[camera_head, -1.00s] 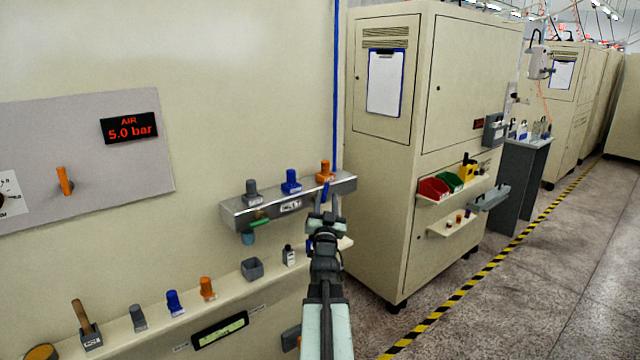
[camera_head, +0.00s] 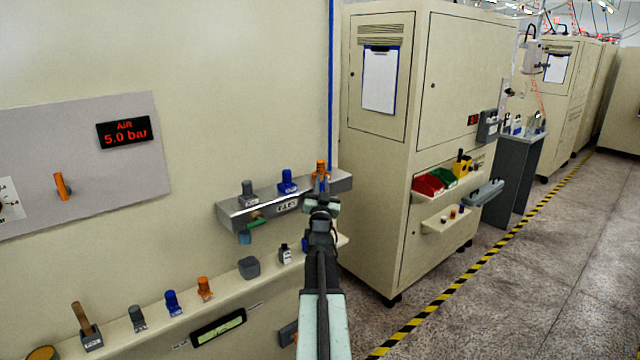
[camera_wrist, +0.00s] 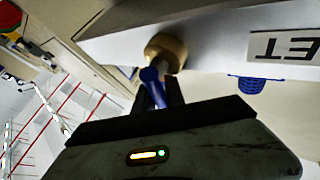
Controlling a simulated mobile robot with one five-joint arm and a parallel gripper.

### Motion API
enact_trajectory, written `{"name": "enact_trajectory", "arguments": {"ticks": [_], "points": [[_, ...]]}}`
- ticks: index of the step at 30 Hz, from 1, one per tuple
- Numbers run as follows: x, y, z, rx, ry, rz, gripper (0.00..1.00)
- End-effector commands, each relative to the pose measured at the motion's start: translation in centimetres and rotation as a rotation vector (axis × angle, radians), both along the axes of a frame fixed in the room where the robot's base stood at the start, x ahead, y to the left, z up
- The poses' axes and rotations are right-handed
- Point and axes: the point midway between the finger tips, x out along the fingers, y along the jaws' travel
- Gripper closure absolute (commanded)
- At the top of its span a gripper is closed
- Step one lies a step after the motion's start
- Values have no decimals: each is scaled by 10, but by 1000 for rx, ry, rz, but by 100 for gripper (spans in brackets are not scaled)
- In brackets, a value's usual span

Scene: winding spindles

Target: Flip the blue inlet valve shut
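A lower shelf (camera_head: 225,290) holds small parts. A cream cabinet (camera_head: 385,200) stands close on the right.

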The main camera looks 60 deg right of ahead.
Motion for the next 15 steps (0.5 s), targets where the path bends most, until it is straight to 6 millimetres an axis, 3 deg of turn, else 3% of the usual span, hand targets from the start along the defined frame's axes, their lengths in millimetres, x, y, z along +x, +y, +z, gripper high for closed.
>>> {"name": "enact_trajectory", "arguments": {"ticks": [10, 15], "points": [[5, 12, 1, -247, 84, 0, 100], [6, 15, 6, -277, 95, 1, 100]]}}
